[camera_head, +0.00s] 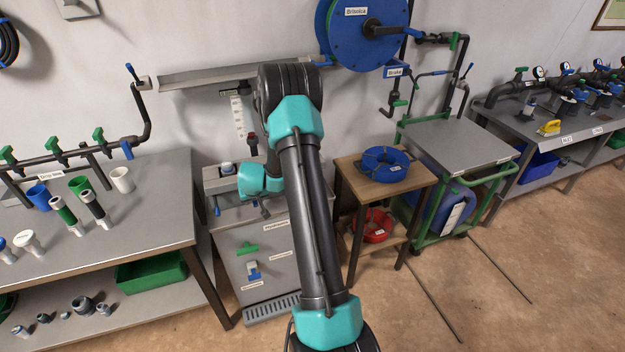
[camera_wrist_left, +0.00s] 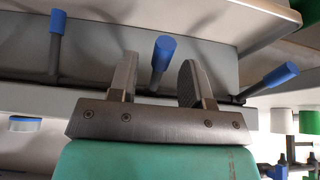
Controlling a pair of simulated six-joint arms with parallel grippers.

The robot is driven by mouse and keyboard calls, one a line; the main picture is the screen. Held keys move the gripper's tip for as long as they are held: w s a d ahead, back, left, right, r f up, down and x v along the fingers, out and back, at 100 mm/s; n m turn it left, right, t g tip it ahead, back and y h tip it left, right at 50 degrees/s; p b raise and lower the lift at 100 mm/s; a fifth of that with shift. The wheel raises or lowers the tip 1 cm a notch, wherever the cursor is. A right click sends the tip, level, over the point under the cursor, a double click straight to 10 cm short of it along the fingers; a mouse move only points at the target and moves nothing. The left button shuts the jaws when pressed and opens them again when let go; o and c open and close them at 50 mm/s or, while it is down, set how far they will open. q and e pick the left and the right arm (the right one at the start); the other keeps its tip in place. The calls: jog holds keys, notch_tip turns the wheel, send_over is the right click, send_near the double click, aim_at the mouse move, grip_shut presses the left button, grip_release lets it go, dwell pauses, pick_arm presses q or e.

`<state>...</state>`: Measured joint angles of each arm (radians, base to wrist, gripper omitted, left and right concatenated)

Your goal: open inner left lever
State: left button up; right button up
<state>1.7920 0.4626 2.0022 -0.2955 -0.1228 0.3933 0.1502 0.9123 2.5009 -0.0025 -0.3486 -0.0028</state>
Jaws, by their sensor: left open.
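In the left wrist view, my left gripper (camera_wrist_left: 157,66) is open, with its two fingers apart. A dark lever with a blue cap (camera_wrist_left: 163,50) shows in the gap between the fingers; I cannot tell whether it touches either one. A second blue-capped lever (camera_wrist_left: 57,22) is at the left and a third (camera_wrist_left: 281,75) at the right, both outside the fingers. In the head view, my arm reaches to a grey metal cabinet (camera_head: 285,240), and its fingers are hidden or too small to make out. A small blue-tipped lever (camera_head: 217,211) shows at the cabinet's left edge.
A workbench (camera_head: 150,200) with cups and pipe fittings stands at the left. A wooden stool (camera_head: 345,172) with a blue hose coil (camera_head: 385,165) and a green-framed cart (camera_head: 455,142) stand right of the cabinet. A blue reel (camera_head: 350,40) hangs on the wall behind.

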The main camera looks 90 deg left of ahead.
pick_arm(q)
jog(key=v, duration=1.6)
jog(key=shift+w, duration=0.15)
dwell(0.5)
jog(key=w+d+f+m+t+h, duration=0.1)
jog(key=w+d+f+m+t, duration=0.1)
jog(key=w+f, duration=0.6)
jog(key=w+d+f+m+t+h, duration=0.1)
jog(key=w+d+f+m, duration=0.15)
jog(key=w, duration=0.95)
jog(key=w+d+f+m+t+h, duration=0.1)
jog(key=w+f+m+t+h, duration=0.1)
jog(key=w+f, duration=0.65)
jog(key=w+d+f+m+h, duration=0.1)
jog(key=w+d+f+m, duration=0.1)
jog(key=w+d, duration=0.6)
jog(key=w+d+f+m+h, duration=0.2)
jog(key=w+d, duration=0.5)
jog(key=w, duration=0.2)
jog(key=w+d+f+m+g, duration=0.1)
jog(key=w+d+m, duration=0.1)
jog(key=d, duration=0.8)
jog(key=w+d+f+m+g+h, duration=0.1)
jog(key=d+m, duration=0.3)
jog(key=d, duration=0.6)
jog(key=w+d+f+m, duration=0.2)
jog(key=w+d+m, duration=0.1)
jog(key=d, duration=0.7)
jog(key=shift+d+g+h, duration=0.35)
jog(key=shift+g+h, duration=0.05)
